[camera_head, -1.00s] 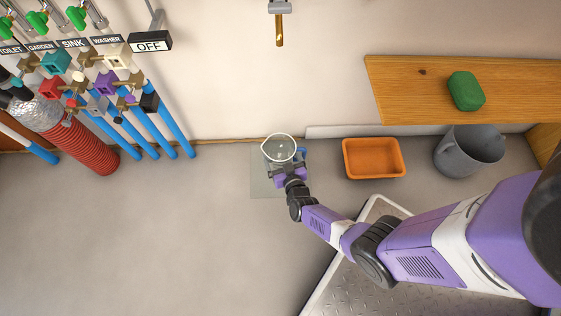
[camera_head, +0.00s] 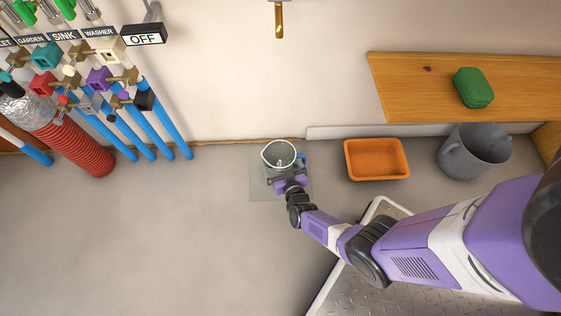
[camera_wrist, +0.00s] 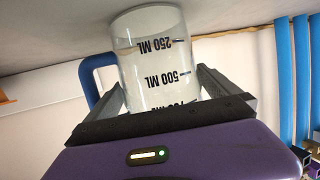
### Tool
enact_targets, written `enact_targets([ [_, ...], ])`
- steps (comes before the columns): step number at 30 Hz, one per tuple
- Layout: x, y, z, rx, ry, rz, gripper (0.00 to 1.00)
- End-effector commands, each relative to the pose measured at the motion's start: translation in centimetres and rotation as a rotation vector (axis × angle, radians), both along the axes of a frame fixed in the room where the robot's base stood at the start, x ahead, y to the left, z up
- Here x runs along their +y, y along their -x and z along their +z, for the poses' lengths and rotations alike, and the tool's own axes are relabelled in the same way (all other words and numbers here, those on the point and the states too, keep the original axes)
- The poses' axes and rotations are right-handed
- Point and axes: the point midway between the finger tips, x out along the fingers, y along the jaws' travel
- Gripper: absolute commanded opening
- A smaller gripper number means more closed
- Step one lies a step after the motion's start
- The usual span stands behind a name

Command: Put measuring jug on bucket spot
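The clear measuring jug (camera_head: 279,155) with a white rim is over the pale square spot (camera_head: 259,192) on the floor near the back wall. In the wrist view the jug (camera_wrist: 157,65) appears upside down, with its dark volume marks and a blue handle at left. Its base looks at or very near the floor; I cannot tell if it bears on it. My gripper (camera_head: 287,181) has its fingers on both sides of the jug and looks shut on it. The fingers (camera_wrist: 163,85) hide part of the jug's lower picture side.
An orange basin (camera_head: 376,160) and a grey bucket (camera_head: 475,152) stand to the right. A wooden shelf (camera_head: 430,85) with a green box (camera_head: 473,88) is above them. Blue pipes and a red hose (camera_head: 80,150) are at left. The floor at left is clear.

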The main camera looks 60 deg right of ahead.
Motion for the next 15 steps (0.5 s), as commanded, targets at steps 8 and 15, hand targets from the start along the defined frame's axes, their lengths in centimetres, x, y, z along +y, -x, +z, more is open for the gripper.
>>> enact_targets([
  [8, 0.5, 0.5, 0.7, 0.001, -0.001, 0.003, 1.00],
  [15, 3.3, 4.3, 2.4, 0.002, -0.001, 0.004, 1.00],
])
